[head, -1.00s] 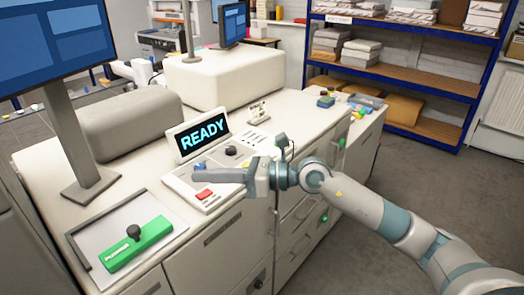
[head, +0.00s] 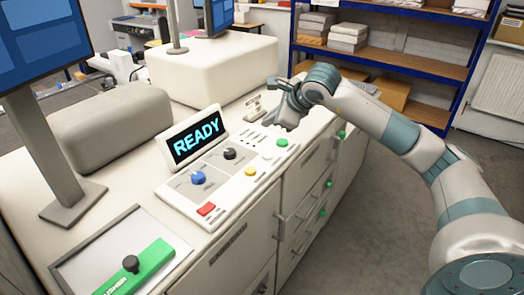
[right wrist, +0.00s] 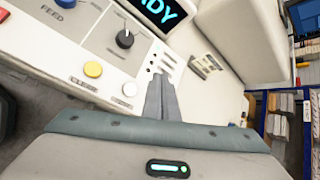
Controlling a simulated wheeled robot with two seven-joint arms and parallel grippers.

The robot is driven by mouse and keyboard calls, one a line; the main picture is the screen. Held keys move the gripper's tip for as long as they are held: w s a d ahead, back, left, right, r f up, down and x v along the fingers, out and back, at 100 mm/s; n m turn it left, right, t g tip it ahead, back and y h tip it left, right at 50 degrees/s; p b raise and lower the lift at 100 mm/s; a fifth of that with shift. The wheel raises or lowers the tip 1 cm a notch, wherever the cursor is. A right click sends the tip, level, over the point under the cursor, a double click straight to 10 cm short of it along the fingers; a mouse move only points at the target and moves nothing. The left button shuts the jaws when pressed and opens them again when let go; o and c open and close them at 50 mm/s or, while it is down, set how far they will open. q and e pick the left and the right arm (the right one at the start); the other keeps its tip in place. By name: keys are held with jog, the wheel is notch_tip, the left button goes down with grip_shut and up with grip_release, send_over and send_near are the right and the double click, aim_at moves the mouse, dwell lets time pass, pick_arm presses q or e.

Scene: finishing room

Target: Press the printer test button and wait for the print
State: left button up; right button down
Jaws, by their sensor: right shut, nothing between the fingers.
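The printer's control panel (head: 222,198) lies on the white machine top, with a display (head: 196,138) reading "READY". It carries a blue knob (head: 198,177), a black knob (head: 229,153), and red (head: 207,209), yellow (head: 250,171), white (head: 267,156) and green (head: 282,142) buttons. My right gripper (head: 287,122) is shut and empty, above the panel's far right end near the green button. In the right wrist view its fingers (right wrist: 160,98) show just right of the white button (right wrist: 129,89); the green button is not visible there. I cannot tell contact. My left gripper is not in view.
A monitor stand (head: 62,165) stands at the left. A tray (head: 85,240) with a green bar is at the front left. Rounded white housings (head: 215,70) rise behind the panel. Blue shelving (head: 400,55) stands at the back right, with open floor before it.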

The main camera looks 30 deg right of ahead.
jog(key=b, duration=0.3)
send_over(270, 156)
notch_tip(270, 156, down, 7)
jog(key=shift+f, duration=0.1)
jog(key=shift+f+b, duration=0.7)
jog(key=shift+b, duration=0.1)
dwell(2.1)
jog(key=shift+f+b, duration=0.4)
jog(key=shift+b, duration=0.35)
